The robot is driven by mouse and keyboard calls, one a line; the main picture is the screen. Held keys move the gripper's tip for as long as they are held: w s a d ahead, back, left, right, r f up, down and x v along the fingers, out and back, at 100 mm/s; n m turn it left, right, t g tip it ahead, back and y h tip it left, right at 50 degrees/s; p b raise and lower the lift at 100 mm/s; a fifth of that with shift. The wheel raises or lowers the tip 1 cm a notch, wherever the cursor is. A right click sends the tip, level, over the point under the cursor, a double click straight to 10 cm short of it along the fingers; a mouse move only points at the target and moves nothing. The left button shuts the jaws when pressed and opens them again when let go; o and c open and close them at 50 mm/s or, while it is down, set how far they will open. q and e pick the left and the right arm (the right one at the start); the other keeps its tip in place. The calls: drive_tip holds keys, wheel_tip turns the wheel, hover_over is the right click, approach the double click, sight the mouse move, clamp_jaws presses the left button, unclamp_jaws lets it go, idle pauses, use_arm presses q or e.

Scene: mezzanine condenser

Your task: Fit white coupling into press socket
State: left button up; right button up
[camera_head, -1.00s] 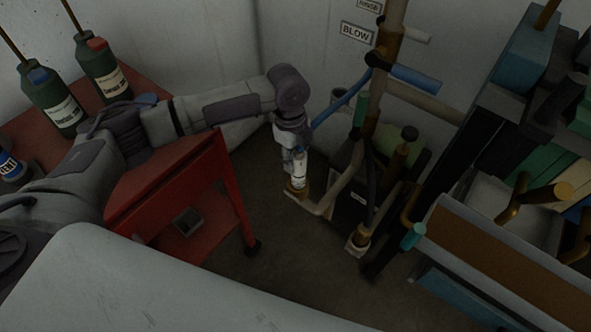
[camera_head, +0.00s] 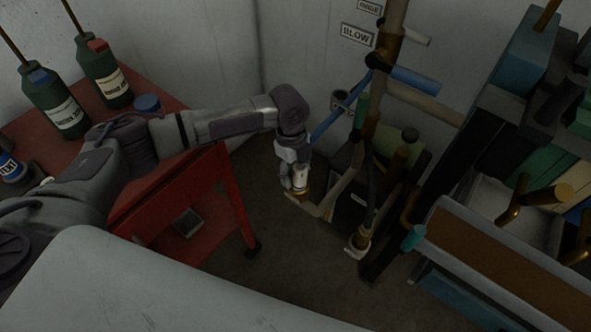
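The white coupling (camera_head: 299,182) is small and partly covered by my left gripper's fingers. It is upright, just above or in the mouth of a brass-coloured socket (camera_head: 298,195) on the pipework in the middle of the head view. I cannot tell how deep it sits. My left gripper (camera_head: 291,179) points down over the socket, its fingers beside the coupling. The fingers are too small and dark to tell whether they grip it. My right gripper is not in view.
A red cart (camera_head: 178,190) with dark green bottles (camera_head: 56,105) stands at the left. Pipes with a blue handle (camera_head: 414,78) and dark hoses rise right of the socket. A bench with a brown top (camera_head: 510,265) is at the right. Bare floor (camera_head: 270,240) lies between.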

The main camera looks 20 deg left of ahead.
use_arm(q)
wheel_tip(320, 180, up, 12)
drive_tip(key=a, duration=0.1)
drive_tip(key=shift+w+r, duration=0.15)
drive_tip(key=shift+w, duration=0.15)
idle(0.5)
